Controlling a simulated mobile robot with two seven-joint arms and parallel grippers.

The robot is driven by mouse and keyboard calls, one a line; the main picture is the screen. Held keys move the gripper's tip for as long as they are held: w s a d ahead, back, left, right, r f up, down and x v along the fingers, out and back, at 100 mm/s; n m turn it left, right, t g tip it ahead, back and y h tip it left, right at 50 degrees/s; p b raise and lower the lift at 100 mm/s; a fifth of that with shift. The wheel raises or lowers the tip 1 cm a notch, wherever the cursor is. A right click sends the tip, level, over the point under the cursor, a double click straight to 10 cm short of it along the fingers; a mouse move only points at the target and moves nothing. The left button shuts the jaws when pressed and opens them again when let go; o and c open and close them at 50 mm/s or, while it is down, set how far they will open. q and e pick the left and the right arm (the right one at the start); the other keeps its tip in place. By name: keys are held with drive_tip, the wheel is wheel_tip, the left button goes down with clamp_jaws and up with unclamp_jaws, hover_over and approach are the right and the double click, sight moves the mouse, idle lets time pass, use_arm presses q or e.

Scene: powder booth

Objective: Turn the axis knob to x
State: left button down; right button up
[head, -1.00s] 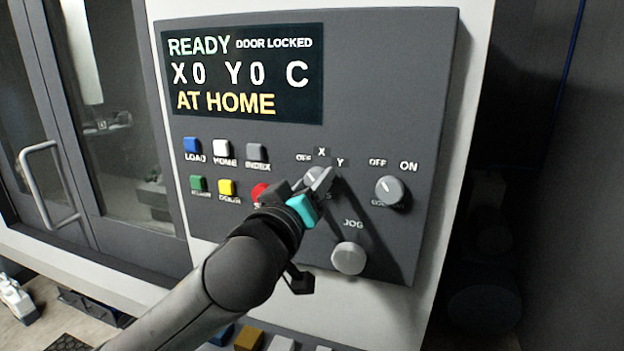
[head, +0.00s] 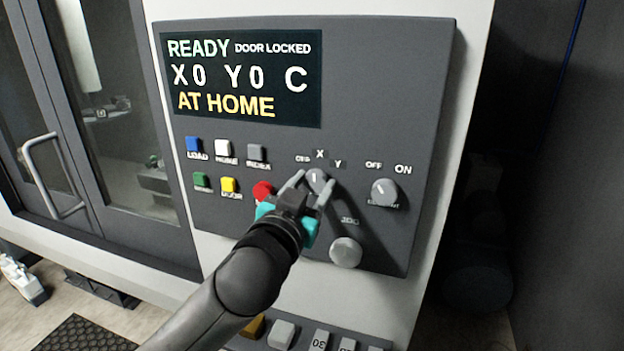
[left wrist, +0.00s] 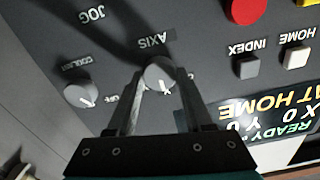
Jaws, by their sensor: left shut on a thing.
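The grey axis knob (head: 317,180) sits on the dark control panel, under the labels OFF, X and Y. Its white mark points roughly up, near the X; I cannot tell whether it lines up exactly. My left gripper (head: 313,190) comes from below left, with one finger on each side of the knob, shut on it. In the left wrist view the knob (left wrist: 160,74) sits between the tips of the left gripper (left wrist: 162,88), its mark toward the palm. The X label is hidden there. My right gripper is not in view.
The coolant knob (head: 385,192) is to the right and the jog knob (head: 346,252) below. A red button (head: 262,190) is close to my left gripper's left side. More coloured buttons and the display (head: 243,75) are left and above. The door handle (head: 50,175) is far left.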

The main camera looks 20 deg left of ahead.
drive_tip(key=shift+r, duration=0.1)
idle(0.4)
use_arm(q)
drive_tip(key=shift+c, duration=1.4)
unclamp_jaws()
